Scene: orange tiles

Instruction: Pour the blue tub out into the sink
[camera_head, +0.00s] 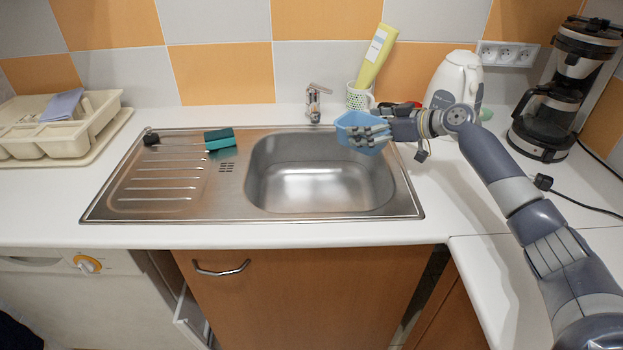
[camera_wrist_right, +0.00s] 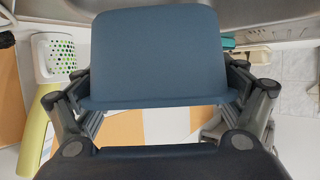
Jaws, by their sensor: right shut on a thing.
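The blue tub (camera_head: 358,131) is held by my right gripper (camera_head: 368,134) over the right back part of the sink. The gripper's fingers are shut on the tub's sides. In the right wrist view the blue tub (camera_wrist_right: 160,55) fills the middle, with the fingers of my right gripper (camera_wrist_right: 160,100) on both sides of it. The tub's inside and any contents are hidden. The steel sink basin (camera_head: 300,190) looks empty where it shows. My left gripper is in neither view.
The faucet (camera_head: 316,102) stands behind the basin, left of the tub. A dotted cup (camera_head: 359,97) with a yellow-green bottle (camera_head: 375,58), a white kettle (camera_head: 457,80) and a coffee maker (camera_head: 560,95) stand to the right. A green sponge (camera_head: 219,138) lies on the drainboard (camera_head: 150,185).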

